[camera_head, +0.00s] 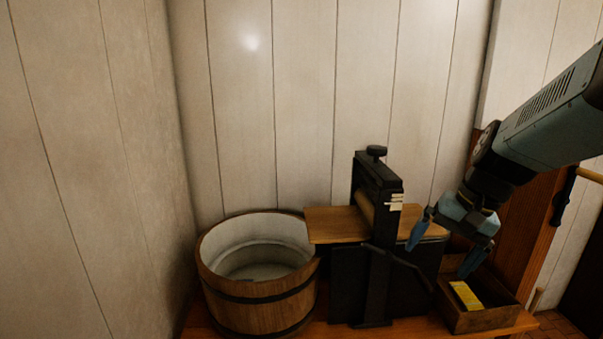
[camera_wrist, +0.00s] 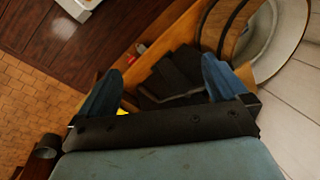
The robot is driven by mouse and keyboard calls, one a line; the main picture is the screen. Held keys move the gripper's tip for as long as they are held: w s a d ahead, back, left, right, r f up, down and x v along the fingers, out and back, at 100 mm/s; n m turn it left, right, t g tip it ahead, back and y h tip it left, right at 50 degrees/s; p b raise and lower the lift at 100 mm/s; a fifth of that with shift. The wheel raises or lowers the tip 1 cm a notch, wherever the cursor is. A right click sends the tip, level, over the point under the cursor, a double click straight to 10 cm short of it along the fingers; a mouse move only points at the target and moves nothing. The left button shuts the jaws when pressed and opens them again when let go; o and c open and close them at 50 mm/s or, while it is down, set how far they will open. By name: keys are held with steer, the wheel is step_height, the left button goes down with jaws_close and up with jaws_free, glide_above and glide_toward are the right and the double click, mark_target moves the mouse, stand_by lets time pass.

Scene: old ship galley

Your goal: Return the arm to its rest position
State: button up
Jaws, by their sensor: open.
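My gripper (camera_head: 443,243) is open, at the end of my arm that reaches in from the right. Its blue fingers hang above a small wooden box and beside the right part of the mangle. In the wrist view the two blue fingers (camera_wrist: 160,88) stand wide apart with nothing held between them. A yellow packet (camera_head: 465,296) lies in the wooden box (camera_head: 480,322). In the wrist view only a sliver of yellow shows by the left finger.
A black mangle (camera_head: 376,185) with a wooden board (camera_head: 335,224) and a crank stands on the wooden bench. A wooden tub (camera_head: 258,302) stands left of it, close to the plank wall (camera_head: 300,100). A tiled floor (camera_wrist: 35,110) shows in the wrist view. The space above the tub is clear.

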steer(key=s+a+r+n+t+h, duration=0.2)
steer(key=s+r+n+t+h, duration=0.1)
steer(key=r, duration=0.4)
steer(key=shift+s+n+t, duration=0.6)
steer(key=shift+s+n, duration=0.35)
steer(key=shift+n, duration=0.05)
stand_by(0.9)
